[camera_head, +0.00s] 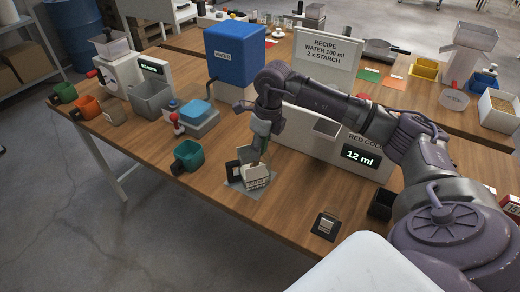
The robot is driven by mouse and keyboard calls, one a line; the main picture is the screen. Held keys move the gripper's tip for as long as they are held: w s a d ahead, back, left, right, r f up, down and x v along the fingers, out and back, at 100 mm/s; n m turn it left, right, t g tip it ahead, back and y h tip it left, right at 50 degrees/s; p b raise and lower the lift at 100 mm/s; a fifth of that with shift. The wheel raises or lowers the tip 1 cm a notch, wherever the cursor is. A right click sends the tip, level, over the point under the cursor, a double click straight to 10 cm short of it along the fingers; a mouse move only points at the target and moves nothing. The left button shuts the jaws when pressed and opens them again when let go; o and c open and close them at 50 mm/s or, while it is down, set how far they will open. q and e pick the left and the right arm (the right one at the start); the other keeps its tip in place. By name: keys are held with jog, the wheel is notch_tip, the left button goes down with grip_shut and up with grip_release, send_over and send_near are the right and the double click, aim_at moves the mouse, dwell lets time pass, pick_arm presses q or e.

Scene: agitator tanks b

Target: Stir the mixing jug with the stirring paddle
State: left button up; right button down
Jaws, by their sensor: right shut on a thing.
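A pale, ribbed vessel that looks like the mixing jug (257,179) stands on a grey mat (237,186) near the front edge of the table. A dark piece, perhaps its handle, is on its left side. My right gripper (254,156) points down directly over the jug, close to its top, and is shut on a thin thing that seems to be the stirring paddle. The paddle is mostly hidden by the fingers and the jug, so its depth inside cannot be told. My left gripper is not in view.
A teal cup (188,156) stands left of the jug. Behind are a blue water tank (235,54) and a white dispenser reading 12 ml (361,157). A small dark plate (325,226) lies to the right. Bare table lies between plate and jug.

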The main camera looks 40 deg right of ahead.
jog(key=shift+w+d, duration=0.25)
jog(key=shift+w, duration=0.35)
jog(key=shift+a, duration=0.15)
jog(key=shift+w+a, duration=0.25)
jog(key=shift+a, duration=0.5)
jog(key=shift+s+d, duration=0.1)
jog(key=shift+s+d, duration=0.25)
jog(key=shift+s, duration=0.3)
